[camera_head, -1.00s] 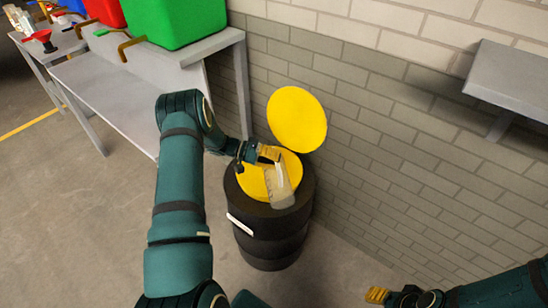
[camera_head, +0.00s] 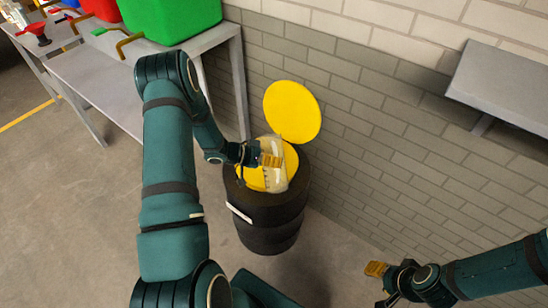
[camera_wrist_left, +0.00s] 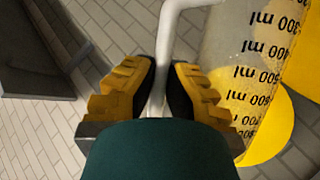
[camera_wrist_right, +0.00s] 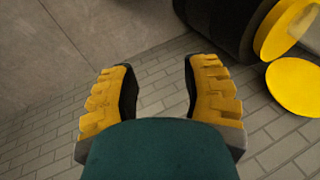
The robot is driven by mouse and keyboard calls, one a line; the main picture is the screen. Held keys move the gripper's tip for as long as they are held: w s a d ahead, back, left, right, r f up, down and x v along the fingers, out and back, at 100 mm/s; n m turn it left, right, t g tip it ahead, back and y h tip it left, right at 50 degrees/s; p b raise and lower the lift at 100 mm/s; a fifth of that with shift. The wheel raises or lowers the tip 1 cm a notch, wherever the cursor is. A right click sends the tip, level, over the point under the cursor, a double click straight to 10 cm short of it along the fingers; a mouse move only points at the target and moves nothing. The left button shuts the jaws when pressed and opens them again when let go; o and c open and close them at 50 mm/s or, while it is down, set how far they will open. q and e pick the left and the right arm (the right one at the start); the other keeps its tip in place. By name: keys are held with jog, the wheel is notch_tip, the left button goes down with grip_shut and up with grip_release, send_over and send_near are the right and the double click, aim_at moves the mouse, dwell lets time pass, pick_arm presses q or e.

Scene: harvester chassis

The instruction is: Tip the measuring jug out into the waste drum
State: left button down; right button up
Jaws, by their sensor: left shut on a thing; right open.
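The clear measuring jug (camera_head: 276,181) is over the yellow top (camera_head: 252,180) of the black waste drum (camera_head: 268,222). My left gripper (camera_head: 269,161) is shut on the jug's pale handle (camera_wrist_left: 168,45). In the left wrist view the jug's wall (camera_wrist_left: 255,60) shows its scale upside down, with the higher marks towards a yellow disc (camera_wrist_left: 268,128). The jug looks tipped; its exact angle and contents I cannot tell. My right gripper (camera_head: 376,269) is open and empty, away from the drum; it also shows in the right wrist view (camera_wrist_right: 158,80).
The drum's round yellow lid (camera_head: 292,110) stands raised behind it, by the brick wall (camera_head: 375,130). A grey bench (camera_head: 110,82) with a green bin (camera_head: 175,20) is at left. A grey wall shelf (camera_head: 505,85) is at upper right. Floor in front is clear.

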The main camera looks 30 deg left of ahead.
aim_at(274, 169)
pick_arm(q)
jog(key=shift+s+d+f+m+t+y+b, duration=0.15)
jog(key=shift+f+m+t+y+b, duration=0.3)
jog(key=shift+f+m+b, duration=0.6)
jog(key=b, duration=0.2)
jog(key=f+m+t+y+b, duration=0.1)
jog(key=b, duration=0.1)
jog(key=shift+w+a+f, duration=0.3)
jog(key=b, duration=0.1)
jog(key=f+m+b, duration=0.1)
jog(key=b, duration=0.1)
jog(key=shift+w+a+f+y, duration=0.2)
jog(key=shift+f+y, duration=0.05)
jog(key=shift+f, duration=0.05)
jog(key=shift+w+a+f+m+t+b, duration=0.15)
jog(key=shift+f+m+t+b, duration=0.3)
jog(key=shift+b, duration=0.8)
pick_arm(e)
notch_tip(274, 169, down, 13)
jog(key=s, duration=0.1)
jog(key=shift+s+a+r+g, duration=0.15)
jog(key=shift+s+a+g, duration=0.05)
jog(key=shift+s+g, duration=0.1)
pick_arm(q)
jog(key=shift+r, duration=0.15)
